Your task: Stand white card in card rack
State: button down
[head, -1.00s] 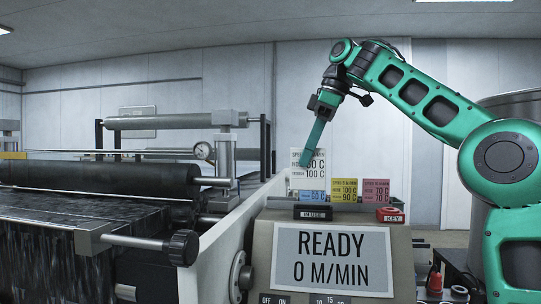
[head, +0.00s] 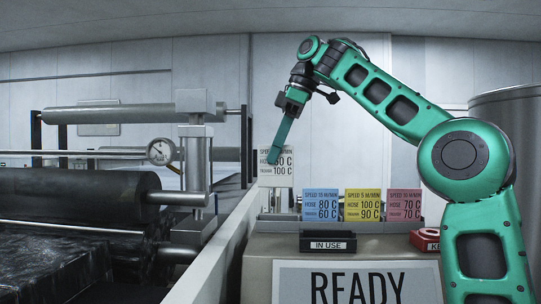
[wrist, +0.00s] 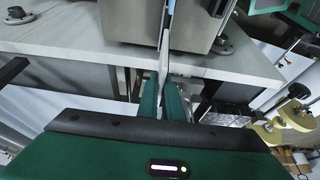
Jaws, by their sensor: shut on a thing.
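My gripper (head: 272,157) is shut on the white card (head: 281,174). The card hangs upright in the head view, with its printed face to the camera and the green fingers over its left part. The card rack (head: 342,226) sits behind the console and holds a blue card (head: 320,205), a yellow card (head: 362,205) and a pink card (head: 404,205). The white card is above and to the left of the blue card. In the wrist view the white card (wrist: 164,52) shows edge-on as a thin strip beyond the fingers (wrist: 164,95).
A black IN USE holder (head: 327,243) and a red KEY piece (head: 424,240) sit in front of the rack. The READY display (head: 355,286) is below. Machine rollers (head: 75,198) and a gauge (head: 160,151) are at the left. A pale machine side wall (head: 222,250) runs below the card.

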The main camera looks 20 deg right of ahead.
aim_at(278, 174)
jog(key=shift+a, duration=0.15)
jog(key=shift+w, duration=0.1)
jog(key=shift+d, duration=0.3)
jog(key=shift+d+f, duration=0.1)
jog(key=shift+f, duration=2.75)
jog(key=shift+s, duration=0.3)
jog(key=shift+f, duration=2.35)
